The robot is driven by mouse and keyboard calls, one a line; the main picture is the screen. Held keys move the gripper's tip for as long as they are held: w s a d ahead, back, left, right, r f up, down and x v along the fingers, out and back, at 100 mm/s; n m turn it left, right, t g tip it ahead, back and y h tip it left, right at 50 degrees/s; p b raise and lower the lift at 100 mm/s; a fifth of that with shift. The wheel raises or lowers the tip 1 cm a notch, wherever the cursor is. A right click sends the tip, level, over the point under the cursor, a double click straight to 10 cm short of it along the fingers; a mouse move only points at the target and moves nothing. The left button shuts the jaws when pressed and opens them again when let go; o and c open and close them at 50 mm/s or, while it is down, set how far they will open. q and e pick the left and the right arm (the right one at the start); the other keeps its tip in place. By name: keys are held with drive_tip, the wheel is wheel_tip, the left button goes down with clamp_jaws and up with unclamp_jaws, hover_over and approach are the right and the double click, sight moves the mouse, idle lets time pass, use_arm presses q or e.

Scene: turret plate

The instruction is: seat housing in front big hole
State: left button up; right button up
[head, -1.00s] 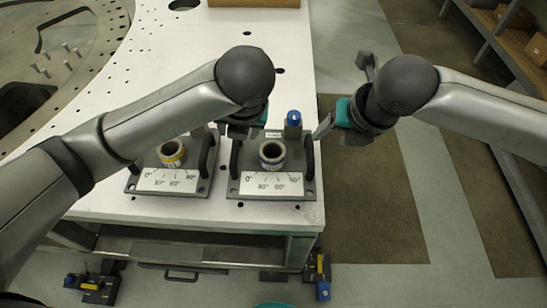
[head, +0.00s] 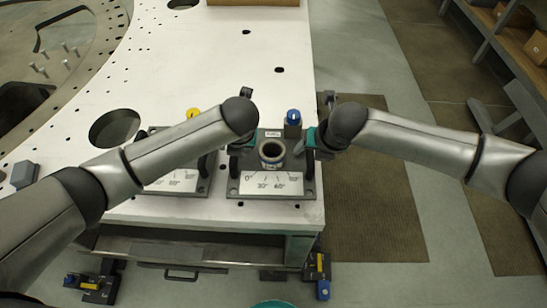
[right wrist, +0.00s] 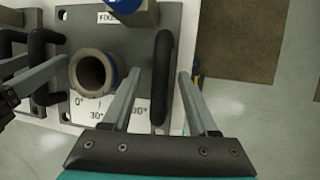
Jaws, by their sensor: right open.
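The housing (head: 271,163), a grey hollow cylinder with a blue band, stands in the right fixture (head: 244,187); its open bore shows in the right wrist view (right wrist: 112,66). The front big hole (head: 113,128) is empty, left of the fixtures. My right gripper (head: 308,143) is open at the fixture's right side; in the right wrist view its fingers (right wrist: 158,72) lie to either side of the black right handle (right wrist: 161,95). My left gripper (head: 243,141) is by the left handle, partly hidden by its arm; its jaw state is unclear.
A second fixture (head: 200,182) stands close on the left, mostly behind my left arm, with a yellow knob (head: 193,113). A blue knob (head: 293,117) rises behind the right fixture. A grey block (head: 25,174) sits far left.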

use_arm(q)
drive_tip(key=shift+w+f, duration=0.1)
drive_tip(key=shift+f, duration=0.15)
use_arm(e)
drive_tip(key=shift+f, duration=0.3)
use_arm(q)
clamp_jaws()
use_arm(e)
drive_tip(key=shift+w, duration=0.1)
clamp_jaws()
use_arm(q)
drive_tip(key=shift+a, duration=0.1)
idle(0.6)
drive_tip(key=shift+w+r, duration=0.2)
drive_tip(key=shift+r, duration=0.05)
use_arm(e)
drive_tip(key=shift+w+a+r, duration=0.1)
drive_tip(key=shift+w+r, duration=0.1)
drive_tip(key=shift+r, duration=0.05)
